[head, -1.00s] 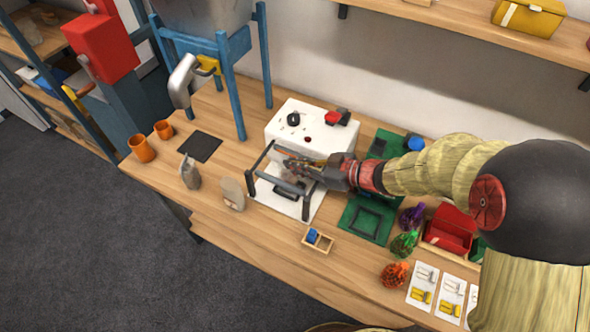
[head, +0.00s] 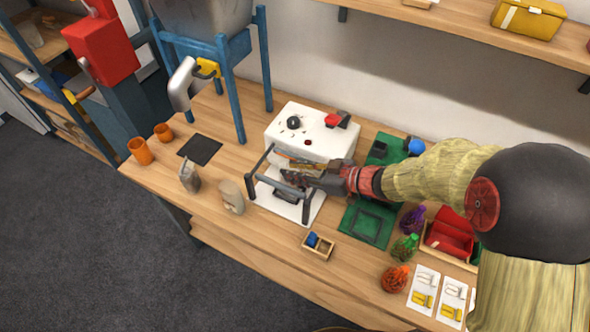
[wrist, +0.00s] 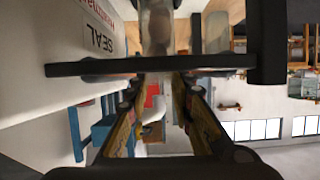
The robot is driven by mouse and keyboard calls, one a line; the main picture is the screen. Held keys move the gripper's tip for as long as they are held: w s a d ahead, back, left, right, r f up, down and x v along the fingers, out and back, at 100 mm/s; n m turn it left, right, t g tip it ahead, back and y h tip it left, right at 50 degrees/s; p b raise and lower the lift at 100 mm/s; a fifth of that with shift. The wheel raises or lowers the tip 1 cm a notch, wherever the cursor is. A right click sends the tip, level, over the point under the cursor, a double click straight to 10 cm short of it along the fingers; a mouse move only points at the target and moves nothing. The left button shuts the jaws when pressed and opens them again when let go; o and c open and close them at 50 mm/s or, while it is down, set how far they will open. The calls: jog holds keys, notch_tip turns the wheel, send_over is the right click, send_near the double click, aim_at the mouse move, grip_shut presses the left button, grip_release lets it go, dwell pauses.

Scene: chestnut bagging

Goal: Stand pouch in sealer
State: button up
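The sealer is a white box (head: 290,128) with a dark-framed bar assembly and pale base plate (head: 270,190) in front. My gripper (head: 288,176) reaches in from the right, among the bars. A grey pouch (head: 189,176) and a tan pouch (head: 231,198) stand on the table to the left.
A small wooden box with a blue item (head: 318,247) sits in front of the sealer. A green mat (head: 366,222) and coloured net bundles (head: 405,247) lie to the right. Orange cups (head: 141,150), a black pad (head: 200,149) and the blue hopper stand (head: 230,90) are left.

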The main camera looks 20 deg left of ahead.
jog(key=shift+r, duration=0.2)
jog(key=p+v, duration=0.4)
jog(key=v, duration=0.8)
